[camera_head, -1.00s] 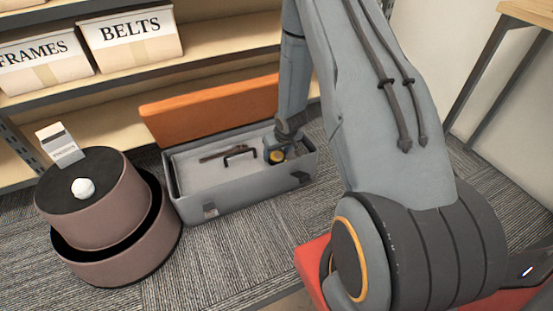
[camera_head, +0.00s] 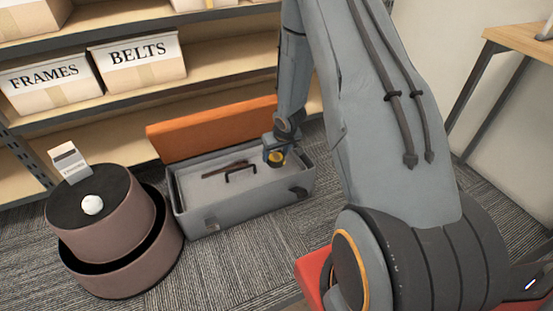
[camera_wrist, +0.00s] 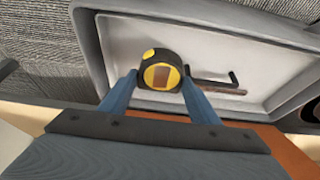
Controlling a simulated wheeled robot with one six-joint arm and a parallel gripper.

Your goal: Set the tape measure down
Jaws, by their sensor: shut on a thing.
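The yellow and black tape measure (camera_head: 277,159) is held at the right end of the open grey toolbox (camera_head: 243,212). My gripper (camera_head: 271,152) is shut on it. In the wrist view, the tape measure (camera_wrist: 160,71) sits between the two blue fingers of my gripper (camera_wrist: 160,92), its round yellow face showing. Behind it is the pale floor of the toolbox (camera_wrist: 122,40). I cannot tell whether the tape measure touches that floor. The toolbox's orange lid (camera_head: 210,130) stands open at the back.
A dark tool (camera_head: 224,169) and a black handle-shaped piece (camera_head: 240,172) lie left of the tape measure. A round brown two-tier stand (camera_head: 104,222) with a white ball (camera_head: 92,204) and a card is at the left. Shelves with boxes labelled FRAMES (camera_head: 48,85) and BELTS (camera_head: 138,62) stand behind.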

